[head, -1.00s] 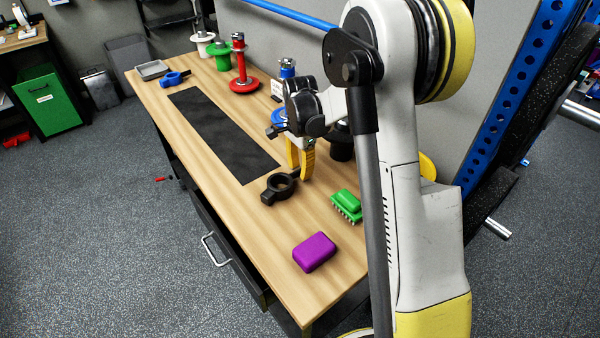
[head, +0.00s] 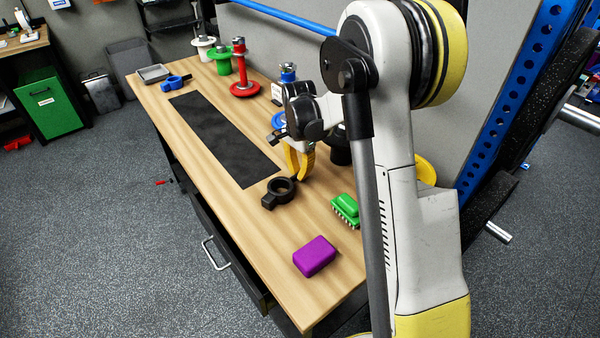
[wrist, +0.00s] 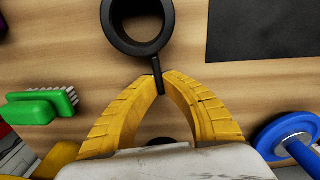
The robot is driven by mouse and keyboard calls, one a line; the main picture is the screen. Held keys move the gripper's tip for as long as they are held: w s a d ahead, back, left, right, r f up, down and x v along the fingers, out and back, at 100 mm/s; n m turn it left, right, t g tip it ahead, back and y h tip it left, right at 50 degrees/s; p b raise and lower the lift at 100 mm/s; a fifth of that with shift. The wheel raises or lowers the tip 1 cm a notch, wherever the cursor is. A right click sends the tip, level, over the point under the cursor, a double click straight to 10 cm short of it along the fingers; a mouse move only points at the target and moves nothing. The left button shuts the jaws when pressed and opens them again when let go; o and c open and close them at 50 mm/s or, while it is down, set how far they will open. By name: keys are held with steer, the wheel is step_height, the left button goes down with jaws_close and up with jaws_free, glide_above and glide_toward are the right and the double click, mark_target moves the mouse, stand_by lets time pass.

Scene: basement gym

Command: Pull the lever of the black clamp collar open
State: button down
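The black clamp collar (head: 269,200) lies on the wooden bench, just in front of the black mat in the head view. In the wrist view, its ring (wrist: 138,50) is at the top centre, and its thin lever (wrist: 158,76) points down from the ring toward my gripper. My gripper (wrist: 159,77) has two yellow fingers bowed inward, with their tips closed on the lever from both sides. In the head view my gripper (head: 298,178) is low over the bench beside the collar. The lever is mostly hidden there by the fingers.
A green brush (head: 345,208) and a purple block (head: 315,256) lie nearer the bench's front end. A black mat (head: 222,138) lies behind the collar. A blue collar (head: 175,82) and several weight stands, including a red one (head: 243,88), are farther back.

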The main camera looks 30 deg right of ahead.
steer(key=c, duration=1.5)
jaws_free()
steer(key=shift+c, duration=0.2)
step_height(320, 180, up, 12)
